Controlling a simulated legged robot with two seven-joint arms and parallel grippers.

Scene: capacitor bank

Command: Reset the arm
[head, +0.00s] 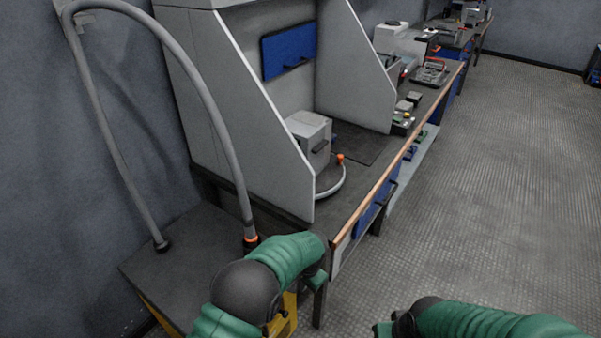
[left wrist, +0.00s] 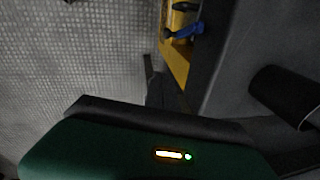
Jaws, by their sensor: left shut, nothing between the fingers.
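My left arm comes in from the bottom of the head view in green and dark grey. My left gripper (head: 316,280) is at its end, beside the near corner of the workbench. It is shut and holds nothing. My right arm lies at the lower right over the floor. The tip of my right gripper (head: 384,328) shows only in part at the bottom edge, and its jaws cannot be made out. The left wrist view shows a green and black part of my arm with a small lit indicator.
A grey hose (head: 185,65) arches from the dark cabinet top (head: 175,262) at the left. The bench (head: 290,198) carries a grey box (head: 308,138) between tall panels (head: 235,110). A yellow part (left wrist: 178,55) with a blue handle shows in the wrist view. Open floor (head: 480,180) lies right.

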